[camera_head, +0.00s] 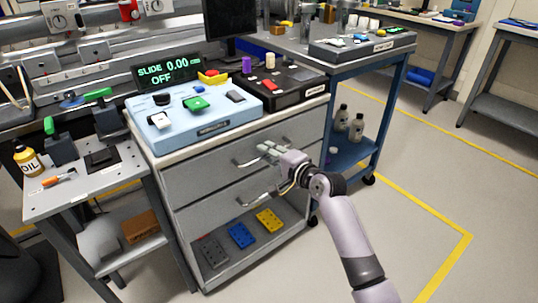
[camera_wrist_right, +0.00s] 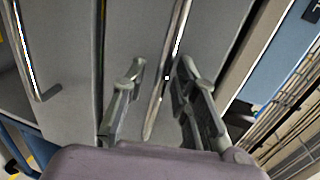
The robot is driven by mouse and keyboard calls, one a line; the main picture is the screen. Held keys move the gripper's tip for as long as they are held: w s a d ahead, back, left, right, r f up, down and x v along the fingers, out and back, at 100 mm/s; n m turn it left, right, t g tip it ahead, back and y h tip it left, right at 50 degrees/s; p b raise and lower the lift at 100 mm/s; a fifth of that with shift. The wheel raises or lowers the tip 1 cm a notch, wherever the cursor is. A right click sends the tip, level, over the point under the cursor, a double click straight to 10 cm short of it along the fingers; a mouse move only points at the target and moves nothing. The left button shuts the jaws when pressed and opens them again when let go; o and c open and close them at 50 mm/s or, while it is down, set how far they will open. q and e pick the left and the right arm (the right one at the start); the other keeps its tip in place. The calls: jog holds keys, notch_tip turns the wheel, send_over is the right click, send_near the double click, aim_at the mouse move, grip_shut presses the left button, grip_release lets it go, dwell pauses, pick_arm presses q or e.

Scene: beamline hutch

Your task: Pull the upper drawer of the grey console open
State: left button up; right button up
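The grey console (camera_head: 176,216) stands in the middle of the head view, with two drawers above an open shelf. Its upper drawer (camera_head: 200,173) looks flush with the front, and a metal bar handle (camera_head: 243,163) runs across it. My right gripper (camera_head: 268,150) is at this handle and hides its right part. In the right wrist view the gripper (camera_wrist_right: 158,82) is open, with the bar handle (camera_wrist_right: 178,38) between its separated fingers. Contact cannot be told. The lower drawer (camera_head: 215,207) also looks shut. My left gripper is not in view.
A light blue tray (camera_head: 160,139) and a black box (camera_head: 290,97) sit on the console top. The lower handle (camera_head: 250,201) is close below my right gripper. A blue cart (camera_head: 375,95) stands to the right. The floor (camera_head: 410,180) at right is clear.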

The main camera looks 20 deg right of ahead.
grip_shut()
dwell(0.6)
